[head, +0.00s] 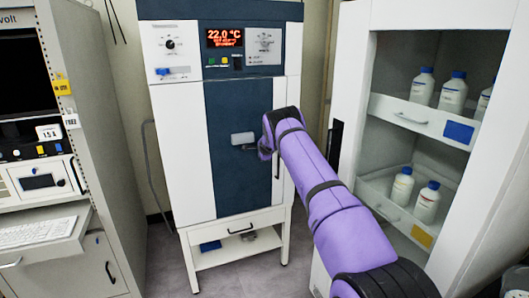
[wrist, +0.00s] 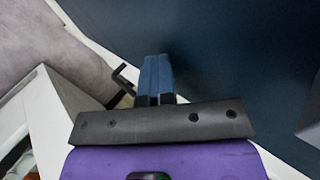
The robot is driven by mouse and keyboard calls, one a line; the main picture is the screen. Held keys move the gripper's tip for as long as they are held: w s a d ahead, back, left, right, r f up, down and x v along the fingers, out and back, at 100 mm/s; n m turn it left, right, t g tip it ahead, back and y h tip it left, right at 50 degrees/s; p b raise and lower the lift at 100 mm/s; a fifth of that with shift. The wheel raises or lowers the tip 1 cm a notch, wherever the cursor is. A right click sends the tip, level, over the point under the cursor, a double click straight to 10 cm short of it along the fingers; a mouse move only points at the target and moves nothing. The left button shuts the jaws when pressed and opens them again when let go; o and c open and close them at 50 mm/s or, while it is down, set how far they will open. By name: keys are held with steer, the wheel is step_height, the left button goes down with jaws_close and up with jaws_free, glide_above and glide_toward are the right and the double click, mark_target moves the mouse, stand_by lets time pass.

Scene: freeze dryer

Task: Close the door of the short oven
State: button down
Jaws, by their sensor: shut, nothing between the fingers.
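The oven (head: 176,130) is a tall white cabinet with a dark blue door panel (head: 228,185) and a lit temperature display, standing in the middle of the head view. The door looks flush with the front, or nearly so; I cannot tell whether a small gap is left. A grey latch block (head: 243,138) sits on the panel. My purple arm reaches to the panel's right side, and its end hides my gripper in the head view. In the wrist view my gripper (wrist: 157,62) has its blue fingers together and empty, beside a dark blue surface (wrist: 240,60). Contact is unclear.
An open white cabinet (head: 354,60) with several blue-capped bottles stands close on the right of my arm. A grey rack (head: 105,150) with instruments and a keyboard (head: 36,232) is on the left. A white stand under the oven has a black handle (head: 240,229). Floor in front is clear.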

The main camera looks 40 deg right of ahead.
steer(key=v, duration=1)
steer(key=shift+s+r, duration=0.25)
steer(key=shift+s, duration=0.05)
steer(key=shift+a, duration=0.15)
